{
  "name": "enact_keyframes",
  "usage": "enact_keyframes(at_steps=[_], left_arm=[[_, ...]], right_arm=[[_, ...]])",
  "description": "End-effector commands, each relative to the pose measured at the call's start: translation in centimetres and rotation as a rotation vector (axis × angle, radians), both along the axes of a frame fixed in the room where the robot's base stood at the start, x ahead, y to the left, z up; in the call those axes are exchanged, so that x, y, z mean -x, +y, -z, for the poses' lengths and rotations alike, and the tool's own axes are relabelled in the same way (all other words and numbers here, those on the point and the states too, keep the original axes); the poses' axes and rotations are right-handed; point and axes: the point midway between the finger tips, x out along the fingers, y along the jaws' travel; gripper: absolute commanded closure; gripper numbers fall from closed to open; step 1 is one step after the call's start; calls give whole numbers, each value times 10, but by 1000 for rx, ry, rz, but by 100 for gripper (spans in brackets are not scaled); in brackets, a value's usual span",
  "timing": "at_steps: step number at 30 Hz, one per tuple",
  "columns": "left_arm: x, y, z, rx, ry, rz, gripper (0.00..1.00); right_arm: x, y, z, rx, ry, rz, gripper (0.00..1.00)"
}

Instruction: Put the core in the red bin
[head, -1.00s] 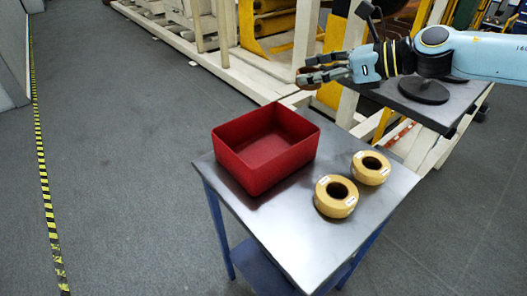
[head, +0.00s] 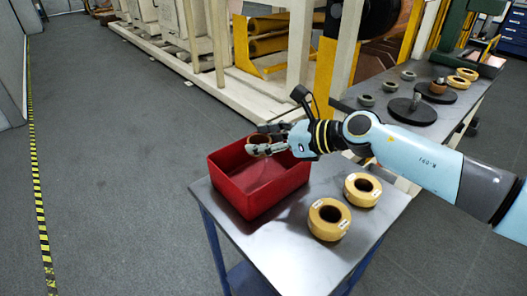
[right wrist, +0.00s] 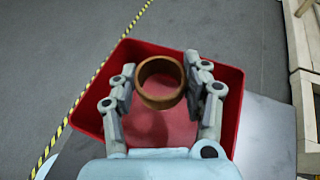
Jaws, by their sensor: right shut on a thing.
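My right gripper (head: 262,140) is shut on the core, a short brown ring. In the right wrist view the core (right wrist: 160,102) sits between the two fingers (right wrist: 160,90), with its open end facing the camera. In the head view the core (head: 257,149) is partly hidden by the fingers. The red bin (head: 235,188) stands on a small metal table. The gripper and core are over the bin's back part, near its rim height; the bin also shows beneath them in the right wrist view (right wrist: 88,112). My left gripper is not in view.
Two tan rolls (head: 329,219) stand on the metal table (head: 283,252) to the right of the bin. A longer dark table (head: 452,103) behind my right arm holds black round stands, grey rings and tan rolls. Open grey floor lies left.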

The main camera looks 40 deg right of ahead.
Motion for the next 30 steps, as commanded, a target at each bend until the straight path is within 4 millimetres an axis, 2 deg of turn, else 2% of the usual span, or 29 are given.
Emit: enact_keyframes(at_steps=[3, 6, 15, 30], left_arm=[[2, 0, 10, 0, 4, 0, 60], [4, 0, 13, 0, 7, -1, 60], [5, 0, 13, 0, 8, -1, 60], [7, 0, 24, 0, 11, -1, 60]], right_arm=[[1, 0, 24, -2, 4, 2, 66], [1, 0, 35, -2, 3, 1, 66], [1, 0, 36, -1, 2, 1, 66], [1, 0, 48, -1, 2, 1, 66]])
